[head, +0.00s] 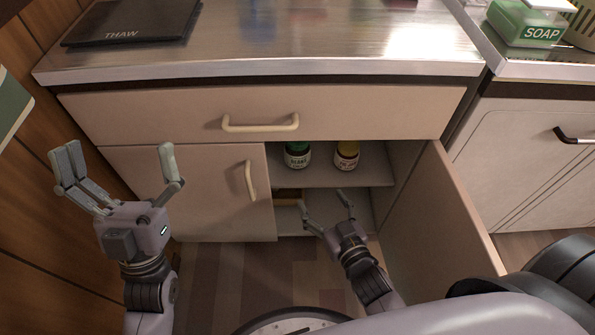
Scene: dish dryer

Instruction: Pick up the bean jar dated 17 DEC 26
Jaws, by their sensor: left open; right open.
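Two jars stand upright on the upper shelf inside the open cabinet in the head view. The left jar (297,158) has a green lid and a pale label with dark print that seems to read BEANS. The right jar (346,157) has a yellow lid, a pale label and reddish contents. The date print is too small to read on both. My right gripper (326,202) is open and empty, below and in front of the jars near the lower shelf. My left gripper (118,166) is open and empty, in front of the closed left door, far from the jars.
The right cabinet door (435,215) stands open on the right side. The closed left door (190,190) covers the left half, with a drawer (270,112) above. A brownish item (288,196) lies on the lower shelf. A THAW board (130,22) and a soap box (527,22) are on the counters.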

